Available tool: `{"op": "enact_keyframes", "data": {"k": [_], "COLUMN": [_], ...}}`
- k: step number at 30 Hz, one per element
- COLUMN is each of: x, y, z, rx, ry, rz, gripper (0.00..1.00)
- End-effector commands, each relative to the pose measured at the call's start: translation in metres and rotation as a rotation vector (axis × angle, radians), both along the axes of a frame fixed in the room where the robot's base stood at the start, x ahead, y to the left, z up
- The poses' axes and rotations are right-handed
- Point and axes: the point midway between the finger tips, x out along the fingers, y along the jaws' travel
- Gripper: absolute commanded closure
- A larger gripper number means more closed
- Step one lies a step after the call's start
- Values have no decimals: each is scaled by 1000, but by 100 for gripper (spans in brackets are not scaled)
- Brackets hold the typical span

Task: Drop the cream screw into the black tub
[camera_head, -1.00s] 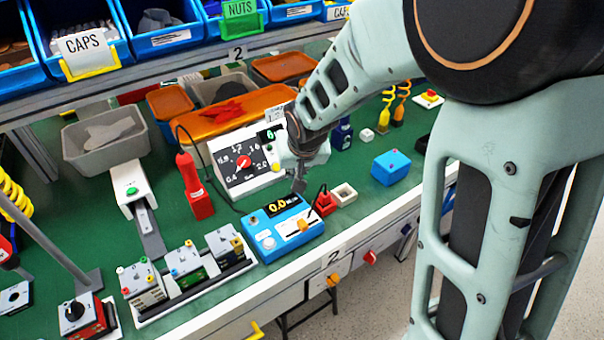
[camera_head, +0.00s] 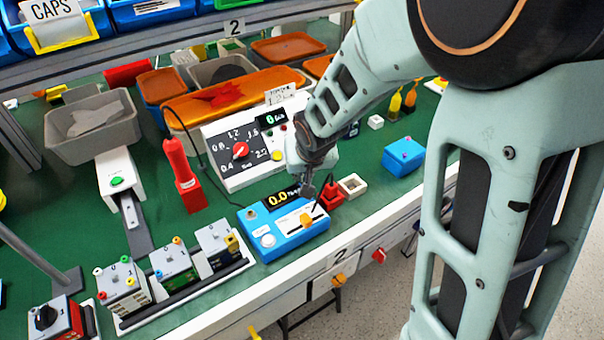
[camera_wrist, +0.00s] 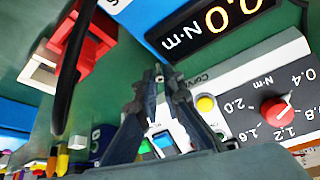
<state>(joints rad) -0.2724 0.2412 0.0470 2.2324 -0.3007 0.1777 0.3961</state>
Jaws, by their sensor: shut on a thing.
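My gripper (camera_head: 307,189) points down just above the back right of the blue torque meter (camera_head: 284,240), close to the small red holder (camera_head: 331,194). In the wrist view, the fingers of my gripper (camera_wrist: 159,76) are nearly together. A small pale bit (camera_wrist: 158,69) shows between their tips; it fits the cream screw, but it is too small to make out its shape. I cannot pick out a black tub in either view.
A small white square tub (camera_head: 352,186) stands right of the red holder, with a blue box (camera_head: 403,157) beyond. A white dial panel (camera_head: 244,148) stands behind the meter. A red upright tool (camera_head: 183,175) is left. Green bench shows between them.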

Motion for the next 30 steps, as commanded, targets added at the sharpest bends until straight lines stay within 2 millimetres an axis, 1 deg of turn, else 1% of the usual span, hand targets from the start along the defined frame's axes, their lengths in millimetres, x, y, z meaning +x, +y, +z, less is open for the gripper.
{"op": "enact_keyframes", "data": {"k": [6,7,11,12,20,23,26,30], "x": [0,0,0,0,0,0,-5,-18], "y": [0,0,0,0,0,0,-1,-4], "z": [-5,-3,-3,-3,-2,2,16,41], "rx": [0,0,0,0,0,0,0,0], "ry": [0,0,0,0,0,0,-1,-1], "rz": [0,0,0,0,0,0,0,0], "gripper": [100,90,76,75,75,75,75,75]}}
